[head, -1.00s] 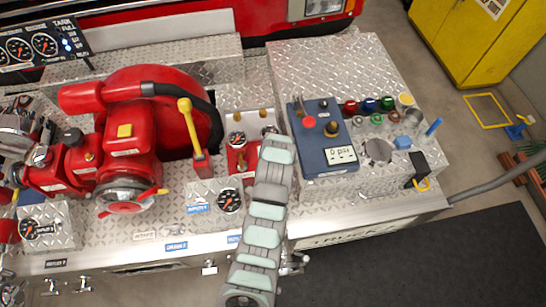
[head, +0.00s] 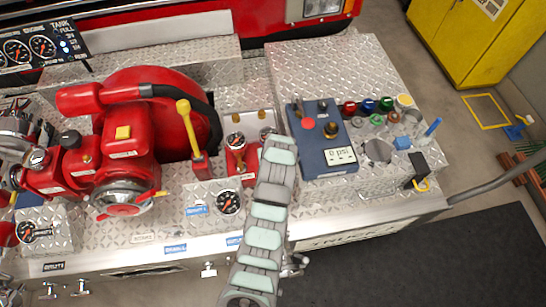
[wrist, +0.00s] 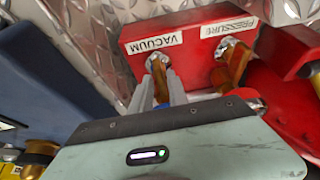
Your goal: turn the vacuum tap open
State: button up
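The vacuum tap (wrist: 158,72) has a brass-coloured lever on a red block (wrist: 140,32) labelled VACUUM and PRESSURE. My gripper (wrist: 161,82) is at this lever in the wrist view, with one grey finger on each side of it. The fingers are close together, but I cannot tell whether they press on the lever. Its lower end is hidden between the fingers. The pressure tap (wrist: 232,65), with a similar brass lever, is to the right, apart from the fingers. In the head view the red block (head: 240,160) shows in part, and my arm hides the vacuum tap.
A blue box with a 0 psi display (head: 322,150) stands right of my arm. A yellow lever (head: 189,125) and the red pump (head: 128,150) are to the left. A gauge (head: 228,202) sits just left of my arm. Red pipework (wrist: 285,85) lies right of the pressure tap.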

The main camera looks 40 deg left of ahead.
jog(key=shift+r, duration=0.1)
jog(key=b+v, duration=0.1)
jog(key=v, duration=0.9)
jog(key=shift+r, duration=0.25)
jog(key=shift+s+d, duration=0.1)
